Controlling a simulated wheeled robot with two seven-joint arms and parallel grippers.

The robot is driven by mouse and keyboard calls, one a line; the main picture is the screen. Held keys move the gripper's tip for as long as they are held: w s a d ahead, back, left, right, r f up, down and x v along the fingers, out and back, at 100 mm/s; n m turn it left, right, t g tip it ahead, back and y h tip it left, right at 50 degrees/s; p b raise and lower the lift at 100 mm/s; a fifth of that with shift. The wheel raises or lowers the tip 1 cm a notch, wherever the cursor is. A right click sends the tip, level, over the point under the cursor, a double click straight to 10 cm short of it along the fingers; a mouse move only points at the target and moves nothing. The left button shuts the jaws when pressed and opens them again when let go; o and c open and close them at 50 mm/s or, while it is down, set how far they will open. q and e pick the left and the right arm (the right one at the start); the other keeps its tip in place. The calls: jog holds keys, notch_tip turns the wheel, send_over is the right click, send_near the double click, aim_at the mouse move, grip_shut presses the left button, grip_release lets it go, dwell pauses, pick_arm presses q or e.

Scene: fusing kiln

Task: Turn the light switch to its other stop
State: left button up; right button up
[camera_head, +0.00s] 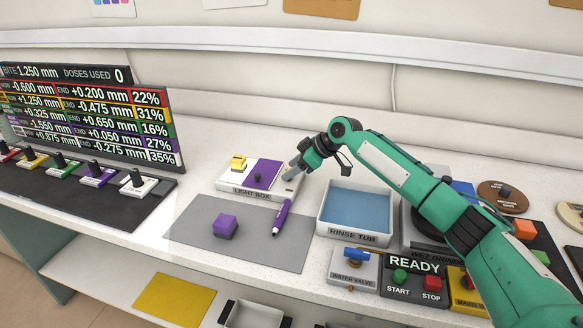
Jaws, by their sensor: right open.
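The light box (225,188) is a low white box with a label on its front, at mid-table. A yellow block (238,163) and a purple sheet (266,172) lie on its top. My right gripper (293,170) reaches in from the right, above the right end of the light box. Its jaws are open and point down toward that end. A small grey part shows under the fingers there; I cannot tell whether it is the light switch or which way it stands. I cannot tell whether the fingers touch it. My left gripper is not in view.
A purple pen-like tool (281,217) and a purple block (224,226) lie on or by the grey mat (194,240). The rinse tub (352,235) stands right of the light box. The water valve (354,266) and START/STOP buttons are in front. Readout panels stand at left.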

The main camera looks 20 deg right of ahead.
jog(key=shift+w+a+f, duration=0.15)
jog(key=shift+a+f, duration=0.1)
jog(key=shift+f, duration=0.1)
jog(key=shift+c, duration=0.2)
